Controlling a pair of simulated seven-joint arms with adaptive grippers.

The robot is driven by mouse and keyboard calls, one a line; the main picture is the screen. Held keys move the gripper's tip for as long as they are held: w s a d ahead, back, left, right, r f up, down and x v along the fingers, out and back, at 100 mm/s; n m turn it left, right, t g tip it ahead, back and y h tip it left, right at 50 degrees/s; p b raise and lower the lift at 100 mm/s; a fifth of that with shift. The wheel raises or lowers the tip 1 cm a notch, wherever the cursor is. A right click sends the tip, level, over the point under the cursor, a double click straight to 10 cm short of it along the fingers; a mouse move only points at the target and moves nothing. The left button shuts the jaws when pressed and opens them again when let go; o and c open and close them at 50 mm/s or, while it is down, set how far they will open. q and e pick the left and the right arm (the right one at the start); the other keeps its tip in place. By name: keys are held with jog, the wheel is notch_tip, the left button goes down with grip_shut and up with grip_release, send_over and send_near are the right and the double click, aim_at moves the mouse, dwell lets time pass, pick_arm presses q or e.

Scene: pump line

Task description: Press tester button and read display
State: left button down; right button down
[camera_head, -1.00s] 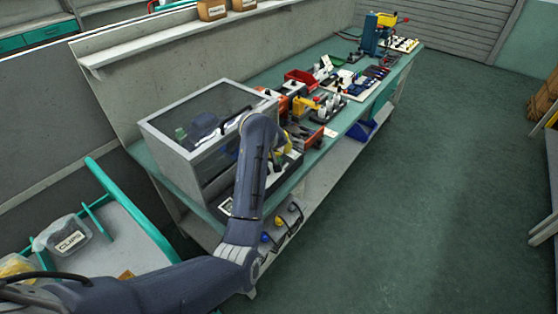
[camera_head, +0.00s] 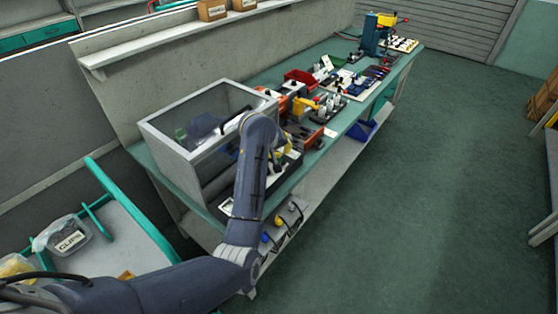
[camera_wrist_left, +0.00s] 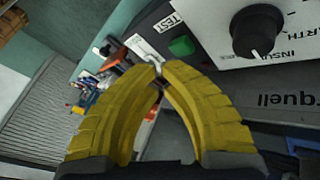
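In the left wrist view, the tester's white panel (camera_wrist_left: 290,18) with a black knob (camera_wrist_left: 256,32) fills the upper right. A green button (camera_wrist_left: 182,46) sits on the dark face beside a white TEST label (camera_wrist_left: 171,21). My left gripper (camera_wrist_left: 162,66) has yellow fingers with their tips together, pointing towards the button's area. The tips appear just below the button in the picture; whether they touch it I cannot tell. No display is visible. In the head view my left arm hides most of the tester and gripper. My right gripper is not in view.
A grey box with clear panels (camera_head: 168,153) stands at the near end of the green bench. Red bins (camera_head: 299,77), fixtures and a blue press (camera_head: 371,34) stand farther along. A tub labelled CLIPS (camera_head: 66,236) is at lower left.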

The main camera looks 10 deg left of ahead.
pick_arm(q)
jog(key=shift+f, duration=0.8)
dwell(0.8)
jog(key=shift+r, duration=0.9)
jog(key=shift+r, duration=2.5)
